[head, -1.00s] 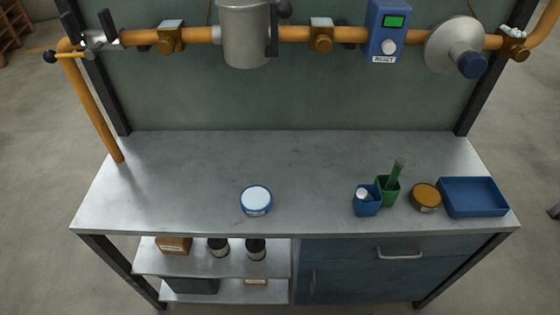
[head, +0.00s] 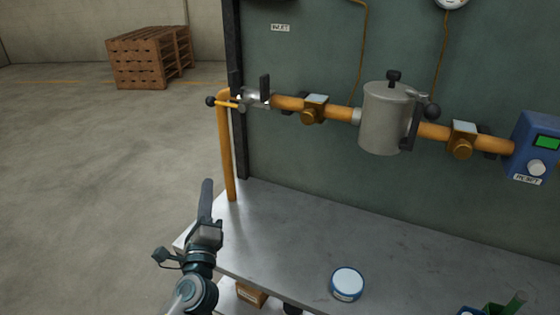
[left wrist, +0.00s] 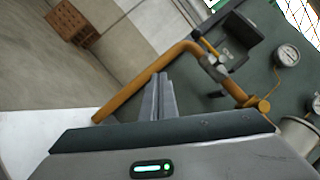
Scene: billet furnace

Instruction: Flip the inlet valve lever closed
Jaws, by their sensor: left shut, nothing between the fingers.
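The inlet valve (head: 254,99) is a metal body at the left end of the orange pipe. Its yellow lever (head: 228,103) with a black knob points left in the head view, passing in front of the pipe's bend. The valve also shows in the left wrist view (left wrist: 213,67), beyond my fingers and to the right of them. My left gripper (head: 206,186) is shut and empty, pointing up, below and in front of the valve, clear of the lever. In the left wrist view its fingers (left wrist: 158,85) lie together. My right gripper is out of view.
The vertical orange pipe (head: 228,160) stands just beyond my left gripper. The metal bench (head: 285,225) lies to its right, with a blue-rimmed round container (head: 347,284) on it. A grey canister (head: 386,118) sits along the pipe.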

